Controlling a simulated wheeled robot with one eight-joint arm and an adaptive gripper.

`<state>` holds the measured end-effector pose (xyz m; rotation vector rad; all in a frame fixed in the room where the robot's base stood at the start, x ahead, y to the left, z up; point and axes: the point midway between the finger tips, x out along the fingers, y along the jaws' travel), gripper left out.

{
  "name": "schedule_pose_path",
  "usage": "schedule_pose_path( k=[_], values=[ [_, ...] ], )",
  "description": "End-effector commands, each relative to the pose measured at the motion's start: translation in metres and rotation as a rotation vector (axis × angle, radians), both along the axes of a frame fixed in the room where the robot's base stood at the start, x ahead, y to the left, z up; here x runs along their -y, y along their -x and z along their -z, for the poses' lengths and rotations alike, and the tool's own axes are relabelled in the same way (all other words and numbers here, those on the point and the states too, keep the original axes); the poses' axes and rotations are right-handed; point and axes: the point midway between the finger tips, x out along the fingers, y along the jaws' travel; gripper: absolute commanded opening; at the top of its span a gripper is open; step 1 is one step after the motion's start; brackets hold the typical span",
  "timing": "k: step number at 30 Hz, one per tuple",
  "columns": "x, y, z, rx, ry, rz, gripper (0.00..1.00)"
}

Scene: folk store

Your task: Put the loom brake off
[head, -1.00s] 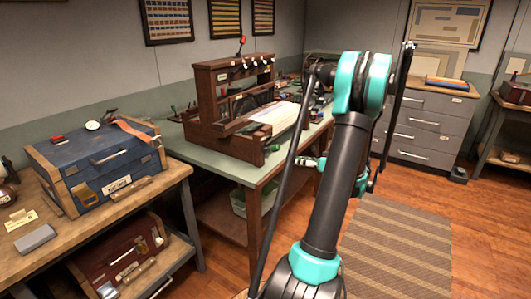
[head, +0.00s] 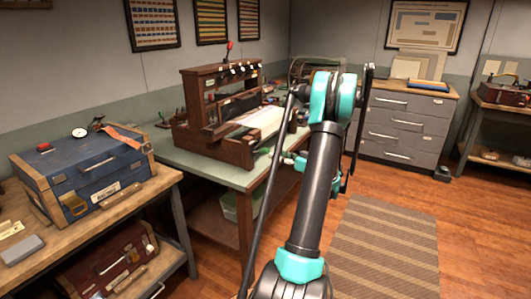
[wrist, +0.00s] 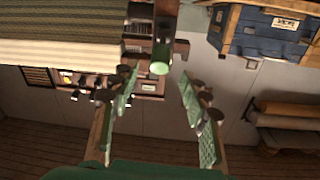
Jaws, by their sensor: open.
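The wooden loom (head: 188,128) stands on a green-topped table, with pale cloth (head: 258,120) stretched at its front. A red-knobbed lever (head: 229,47) rises from its top. A small green piece (head: 265,150) shows by its front right corner; I cannot tell whether it is a handle or my finger. In the wrist view, a green cylindrical grip (wrist: 161,62) on a dark wooden part lies beyond and between my fingertips. My gripper (wrist: 158,88) is open, with nothing between its pads. In the head view it is mostly hidden by my arm. The brake's setting cannot be told.
A blue chest (head: 82,170) sits on the wooden bench at left, with tools on its lid. A grey drawer cabinet (head: 405,125) stands at the back right. A striped rug (head: 380,240) lies on open floor to the right of the table.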

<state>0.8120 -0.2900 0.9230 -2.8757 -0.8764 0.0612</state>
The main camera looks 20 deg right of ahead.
Motion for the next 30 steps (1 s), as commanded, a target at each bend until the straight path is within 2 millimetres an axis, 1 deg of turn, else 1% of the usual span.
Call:
schedule_pose_path(
  k=[1,3,9,15,23,24,26,30],
  values=[
    [-0.007,-0.009,0.000,0.000,0.000,-0.003,0.46],
    [-0.015,-0.020,0.000,0.000,0.000,-0.004,0.46],
    [-0.030,-0.044,0.000,-0.001,0.000,-0.002,0.46],
    [-0.037,-0.055,0.000,0.000,0.000,0.000,0.46],
    [-0.037,-0.056,0.000,0.000,0.000,0.000,0.46],
    [-0.037,-0.056,0.000,0.000,0.000,0.000,0.45],
    [-0.037,-0.056,0.000,0.000,0.000,0.000,0.38],
    [-0.037,-0.055,0.000,0.000,0.000,0.000,0.20]
  ],
)
